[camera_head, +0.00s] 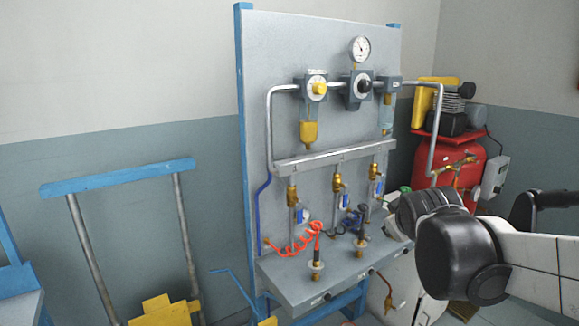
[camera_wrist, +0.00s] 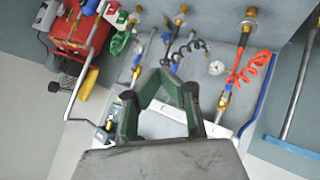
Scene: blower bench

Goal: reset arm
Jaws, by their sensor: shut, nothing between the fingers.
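My gripper (camera_wrist: 162,76) shows in the wrist view, with green and dark fingers that meet at the tips and nothing between them. Behind it is the grey blower bench panel, which appears turned around in this view. In the head view my white and black arm reaches in from the right, in front of the bench's right side. My gripper cannot be made out clearly there.
A red compressor (camera_head: 450,165) stands right of the bench, partly behind my arm. A red coiled hose (camera_head: 292,243) hangs at the bench's lower front. A hand truck with a blue bar (camera_head: 118,178) stands at the left. The wall between them is clear.

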